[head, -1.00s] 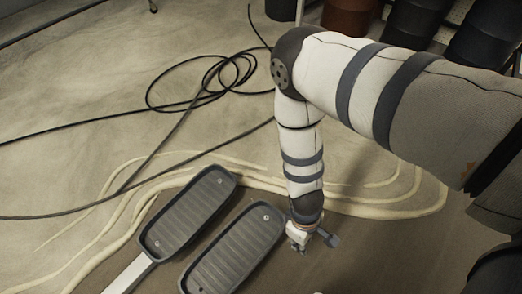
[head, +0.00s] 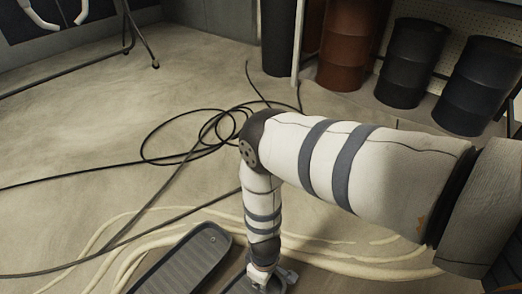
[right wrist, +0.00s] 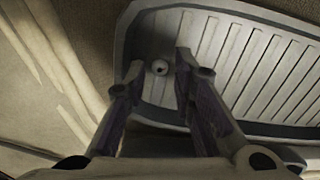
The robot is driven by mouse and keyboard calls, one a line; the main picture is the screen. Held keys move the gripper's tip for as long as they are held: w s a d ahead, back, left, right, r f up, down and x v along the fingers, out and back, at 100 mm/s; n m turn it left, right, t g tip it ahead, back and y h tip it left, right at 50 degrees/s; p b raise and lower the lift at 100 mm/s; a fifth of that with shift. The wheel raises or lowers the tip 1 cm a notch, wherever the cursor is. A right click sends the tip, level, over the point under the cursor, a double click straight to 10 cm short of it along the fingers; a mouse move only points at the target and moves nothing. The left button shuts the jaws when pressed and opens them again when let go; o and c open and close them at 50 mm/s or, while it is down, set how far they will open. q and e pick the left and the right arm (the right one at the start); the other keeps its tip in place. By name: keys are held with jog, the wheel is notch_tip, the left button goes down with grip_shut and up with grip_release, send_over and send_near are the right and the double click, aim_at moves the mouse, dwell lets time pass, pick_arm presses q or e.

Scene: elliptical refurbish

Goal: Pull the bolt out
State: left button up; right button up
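The bolt (right wrist: 160,67) shows in the right wrist view as a small round pale head at the end of a grey ribbed foot pedal (right wrist: 265,75). My right gripper (right wrist: 160,62) is open, its two fingers reaching toward the pedal with the bolt head between the tips in the picture. The fingers do not visibly grip it. In the head view my right gripper (head: 264,274) is low at the bottom edge, over the end of the right pedal, which is mostly cut off. The left pedal (head: 182,265) lies beside it. My left gripper is not in view.
Black cable (head: 195,150) lies coiled on the floor beyond the pedals. Cream hoses (head: 125,262) run around them. Barrels (head: 412,62) stand at the back right. The floor at the left is mostly clear.

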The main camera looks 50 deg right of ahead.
jog(key=shift+f, duration=0.2)
jog(key=shift+c, duration=0.6)
grip_shut()
jog(key=shift+r+p, duration=1)
jog(key=shift+r, duration=0.5)
jog(key=shift+r+p, duration=1.35)
jog(key=shift+r, duration=0.65)
